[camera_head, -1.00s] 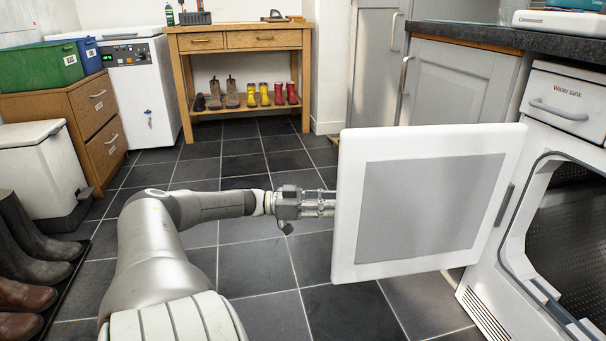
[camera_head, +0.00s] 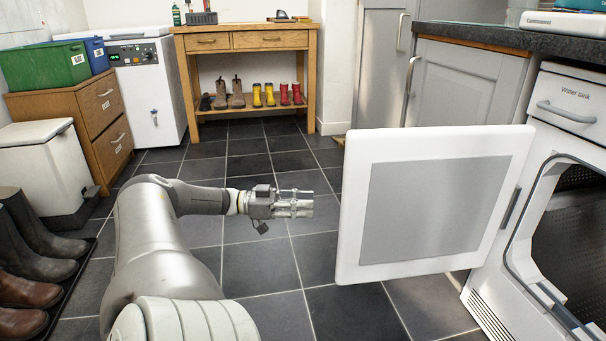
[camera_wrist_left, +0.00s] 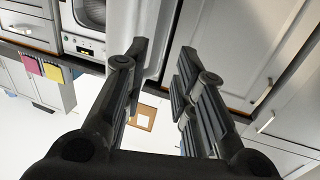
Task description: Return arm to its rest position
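My left arm comes in from the lower left in the head view. Its gripper (camera_head: 298,204) hangs in free air over the tiled floor, left of the open white appliance door (camera_head: 350,240) and apart from it. In the left wrist view the two fingers of the left gripper (camera_wrist_left: 155,92) stand apart with nothing between them, so it is open and empty. My right gripper is not in view.
The door stands wide open from the white appliance (camera_head: 485,310) at the right. A wooden bench (camera_head: 245,57) with boots stands at the back. Wellies (camera_head: 35,240) stand on a tray at the left. The middle floor (camera_head: 265,270) is clear.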

